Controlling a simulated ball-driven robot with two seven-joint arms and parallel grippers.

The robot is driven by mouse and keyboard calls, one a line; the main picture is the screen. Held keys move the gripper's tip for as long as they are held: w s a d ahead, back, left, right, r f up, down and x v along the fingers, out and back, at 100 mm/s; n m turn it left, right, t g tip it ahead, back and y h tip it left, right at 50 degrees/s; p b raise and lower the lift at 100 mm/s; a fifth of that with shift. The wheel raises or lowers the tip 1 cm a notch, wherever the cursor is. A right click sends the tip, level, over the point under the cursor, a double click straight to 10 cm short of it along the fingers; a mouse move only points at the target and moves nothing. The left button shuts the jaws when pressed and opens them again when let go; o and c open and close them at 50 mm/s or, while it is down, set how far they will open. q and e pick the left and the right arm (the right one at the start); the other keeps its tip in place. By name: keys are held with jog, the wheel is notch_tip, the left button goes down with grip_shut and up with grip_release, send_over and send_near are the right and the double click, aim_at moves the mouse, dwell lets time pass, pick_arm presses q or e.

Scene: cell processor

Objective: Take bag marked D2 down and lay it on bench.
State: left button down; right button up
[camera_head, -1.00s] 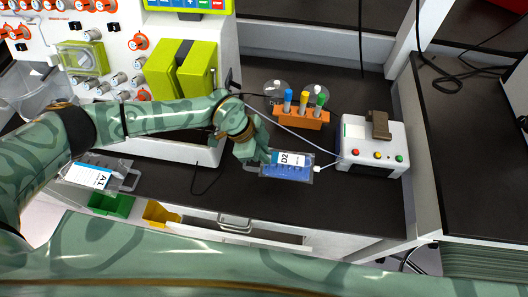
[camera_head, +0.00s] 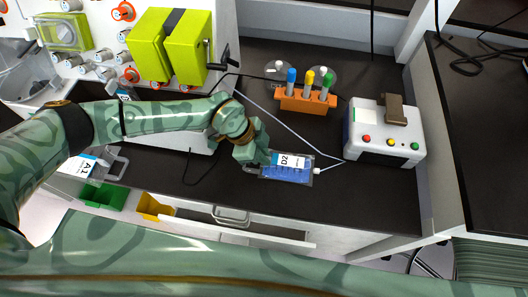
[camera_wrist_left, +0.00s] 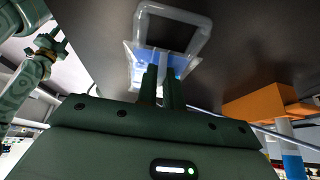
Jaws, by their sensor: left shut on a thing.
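The bag marked D2 (camera_head: 287,172) is a clear bag of blue liquid with a white label. It lies nearly flat over the dark bench (camera_head: 365,205), near its front edge. I cannot tell whether it touches the bench. My left gripper (camera_head: 262,163) is shut on the bag's left end. In the left wrist view, the bag (camera_wrist_left: 165,58) with its clear loop handle shows beyond the left fingers (camera_wrist_left: 161,88). My right gripper appears small at the upper left of that view (camera_wrist_left: 48,45); its jaw opening is unclear. A thin tube runs from the bag's right end.
A white box with coloured buttons (camera_head: 371,150) stands right of the bag. An orange tube rack (camera_head: 305,102) stands behind it. Bag A1 (camera_head: 82,166) and green and yellow bins (camera_head: 103,196) are at left. Bare bench lies right of the bag.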

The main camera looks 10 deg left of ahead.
pick_arm(q)
jog(key=c, duration=1.5)
grip_release()
jog(key=shift+o, duration=0.2)
jog(key=shift+r, duration=0.15)
